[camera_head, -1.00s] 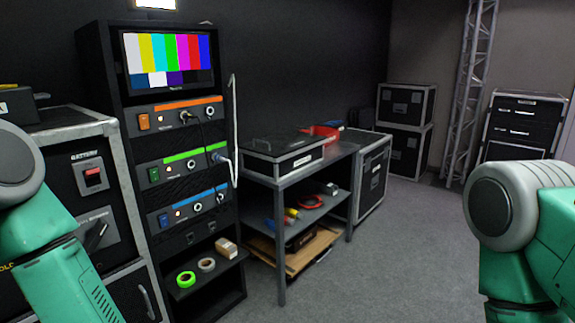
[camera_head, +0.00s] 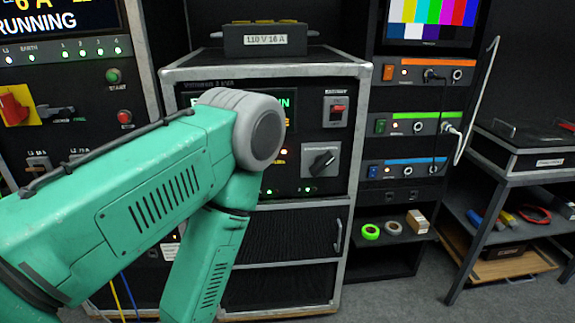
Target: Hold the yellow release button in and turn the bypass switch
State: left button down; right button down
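A black rotary switch (camera_head: 322,160) sits on a grey plate on the front of the middle cabinet (camera_head: 265,68); its pointer is tilted. Its label is too small to read, so I cannot confirm it is the bypass switch. I cannot make out a yellow release button; my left arm covers part of the panel left of the switch. Neither gripper is in view. My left arm comes in from the left, bends in front of the cabinet, and its forearm runs down out of the picture.
A red switch (camera_head: 338,112) is above the rotary switch. A rack at left has a red handle on a yellow plate (camera_head: 14,106). A rack with a colour-bar screen (camera_head: 433,18) and a low table (camera_head: 515,170) stand at right. Grey floor is free at lower right.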

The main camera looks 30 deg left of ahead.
aim_at(321, 162)
jog(key=u, duration=0.75)
jog(key=i+j, duration=0.1)
jog(key=j, duration=0.2)
jog(key=i+j, duration=0.15)
jog(key=j, duration=0.15)
jog(key=i+j, duration=0.1)
jog(key=j, duration=0.2)
jog(key=i+j, duration=0.15)
jog(key=j, duration=0.15)
jog(key=i+l+u, duration=0.15)
jog(key=l, duration=0.25)
jog(key=i+l+u, duration=0.15)
jog(key=l, duration=0.25)
jog(key=l+u, duration=0.15)
jog(key=l, duration=0.25)
jog(key=i, duration=0.05)
